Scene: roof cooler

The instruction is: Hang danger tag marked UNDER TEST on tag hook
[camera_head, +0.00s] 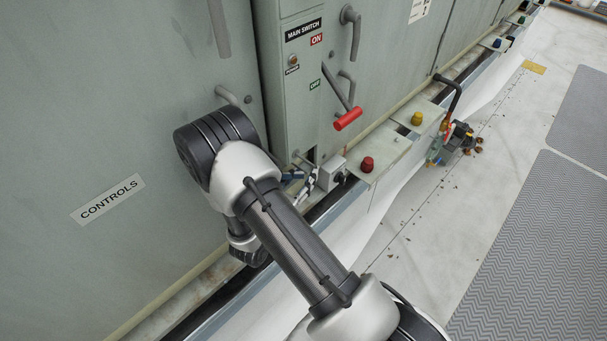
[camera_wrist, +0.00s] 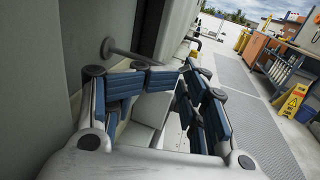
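My gripper (camera_wrist: 182,78) has blue finger pads and curled fingers. Its tips come close together in the wrist view; I see no clear object between them. In the head view it is mostly hidden behind my arm, low beside the switch cabinet (camera_head: 297,130). I cannot make out a tag marked UNDER TEST in either view. I cannot identify the tag hook with certainty. A grey peg with a round end (camera_wrist: 108,48) sticks out beyond the fingers in the wrist view.
A lever with a red grip (camera_head: 347,119) juts from the cabinet. A small grey box (camera_head: 332,173) is beside the gripper. Red (camera_head: 367,165) and yellow (camera_head: 417,118) knobs stand along the ledge. A dark bent pipe (camera_head: 452,88) rises farther along. The walkway (camera_head: 540,230) at right is clear.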

